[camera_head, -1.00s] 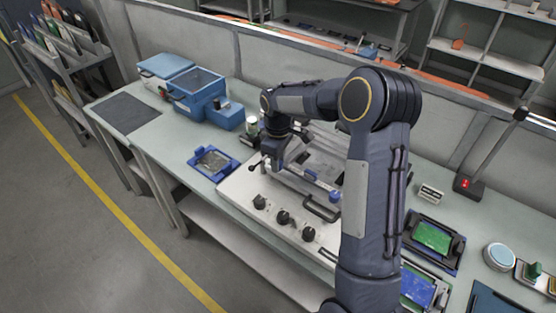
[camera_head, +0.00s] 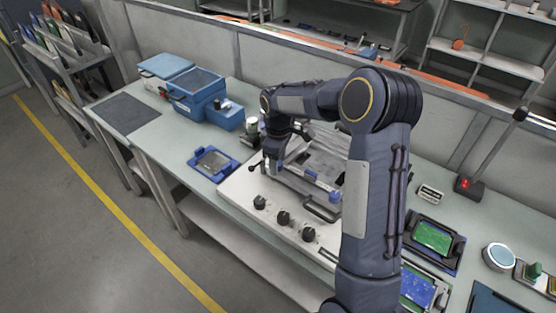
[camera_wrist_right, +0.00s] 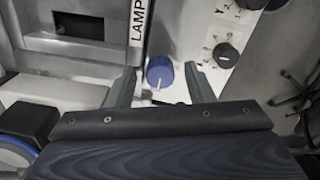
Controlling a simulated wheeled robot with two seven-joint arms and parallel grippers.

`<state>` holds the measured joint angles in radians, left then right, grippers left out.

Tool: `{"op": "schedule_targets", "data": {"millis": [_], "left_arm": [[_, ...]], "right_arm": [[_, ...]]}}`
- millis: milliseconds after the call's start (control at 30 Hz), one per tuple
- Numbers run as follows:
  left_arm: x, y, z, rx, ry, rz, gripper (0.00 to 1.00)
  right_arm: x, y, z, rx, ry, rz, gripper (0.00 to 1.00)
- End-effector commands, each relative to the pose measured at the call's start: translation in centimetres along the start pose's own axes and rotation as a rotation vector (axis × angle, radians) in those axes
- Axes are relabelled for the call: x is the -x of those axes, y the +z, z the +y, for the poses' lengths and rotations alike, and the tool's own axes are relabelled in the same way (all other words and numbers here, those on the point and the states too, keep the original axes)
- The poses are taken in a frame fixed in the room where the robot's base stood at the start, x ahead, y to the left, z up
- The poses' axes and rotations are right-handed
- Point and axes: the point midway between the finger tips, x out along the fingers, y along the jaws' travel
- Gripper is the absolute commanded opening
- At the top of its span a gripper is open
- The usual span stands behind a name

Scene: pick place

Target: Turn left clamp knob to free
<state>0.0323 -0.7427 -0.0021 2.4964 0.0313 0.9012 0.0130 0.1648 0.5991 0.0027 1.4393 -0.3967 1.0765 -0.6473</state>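A blue clamp knob (camera_wrist_right: 159,73) with a pale pointer line sits on the white panel of the test fixture (camera_head: 240,193). In the right wrist view my right gripper (camera_wrist_right: 161,69) has its two fingers apart, one on each side of this knob, with gaps visible. In the head view my right gripper (camera_head: 273,160) is over the left end of the fixture and largely hides that knob. Another blue knob (camera_head: 335,197) shows at the fixture's right side, by my arm. My left gripper is not in view.
Several black knobs (camera_head: 283,217) line the fixture's front, and a dark handle (camera_head: 320,210) stands near them. A blue tray (camera_head: 213,162) lies left of the fixture. Blue bins (camera_head: 195,98) stand further back left. Green and blue boards (camera_head: 433,236) lie to the right.

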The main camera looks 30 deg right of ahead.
Motion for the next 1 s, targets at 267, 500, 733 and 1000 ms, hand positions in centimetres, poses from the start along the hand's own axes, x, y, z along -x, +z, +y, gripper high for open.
{"op": "schedule_targets", "data": {"millis": [267, 500, 733, 1000], "left_arm": [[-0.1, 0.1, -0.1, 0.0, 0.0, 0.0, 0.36], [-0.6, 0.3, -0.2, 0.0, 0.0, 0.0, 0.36], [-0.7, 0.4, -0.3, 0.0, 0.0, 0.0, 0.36], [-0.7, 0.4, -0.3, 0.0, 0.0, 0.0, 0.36]], "right_arm": [[0.5, 0.0, 0.0, -0.001, 0.001, 0.001, 0.48], [4.4, -0.1, 0.1, 0.0, 0.004, 0.003, 0.48], [7.3, -0.1, 0.0, 0.001, 0.001, 0.002, 0.48], [7.8, 0.0, 0.0, 0.0, -0.001, 0.0, 0.48]]}}
